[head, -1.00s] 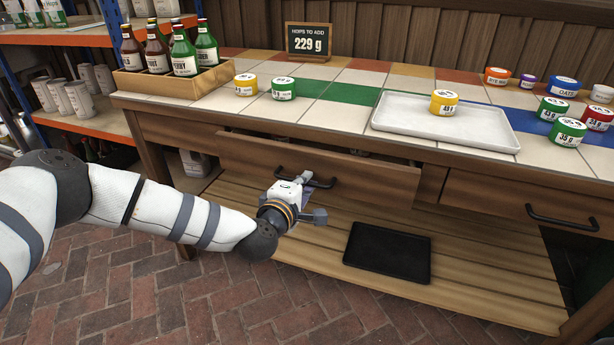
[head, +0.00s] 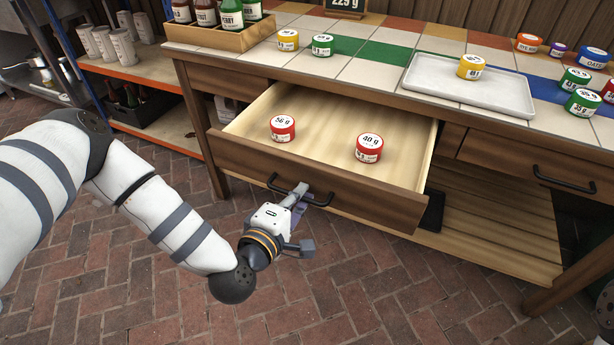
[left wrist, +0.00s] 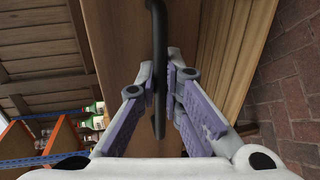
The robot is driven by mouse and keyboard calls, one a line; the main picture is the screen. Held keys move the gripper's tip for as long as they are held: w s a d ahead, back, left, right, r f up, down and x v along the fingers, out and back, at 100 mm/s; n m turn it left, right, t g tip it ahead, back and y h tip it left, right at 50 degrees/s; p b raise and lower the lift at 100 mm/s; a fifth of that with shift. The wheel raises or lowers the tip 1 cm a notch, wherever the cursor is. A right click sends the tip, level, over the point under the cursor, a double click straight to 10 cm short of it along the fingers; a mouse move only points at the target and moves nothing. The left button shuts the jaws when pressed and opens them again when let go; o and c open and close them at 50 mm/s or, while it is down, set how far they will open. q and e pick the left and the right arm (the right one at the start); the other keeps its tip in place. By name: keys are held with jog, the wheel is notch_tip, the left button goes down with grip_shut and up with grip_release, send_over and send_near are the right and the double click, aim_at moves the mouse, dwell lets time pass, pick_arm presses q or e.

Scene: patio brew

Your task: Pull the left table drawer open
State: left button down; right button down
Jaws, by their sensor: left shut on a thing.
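The left table drawer (head: 345,187) stands well open in the head view, pulled out from the table. Inside it are two red-labelled tins, one marked 56 g (head: 283,128) and one marked 40 g (head: 369,148). My left gripper (head: 298,192) is shut on the black bar handle (head: 320,202) at the drawer's front. In the left wrist view the handle (left wrist: 158,60) passes between the purple finger pads (left wrist: 170,88). My right gripper is not in view.
The tiled table top (head: 365,72) carries a white tray (head: 445,95) with a yellow tin, a wooden bottle crate (head: 228,38) and several other tins. The closed right drawer (head: 530,168) is beside the open one. Brick floor in front is clear.

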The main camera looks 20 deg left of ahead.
pick_arm(q)
jog(key=shift+s, duration=0.65)
jog(key=c, duration=2)
grip_release()
jog(key=v, duration=1.2)
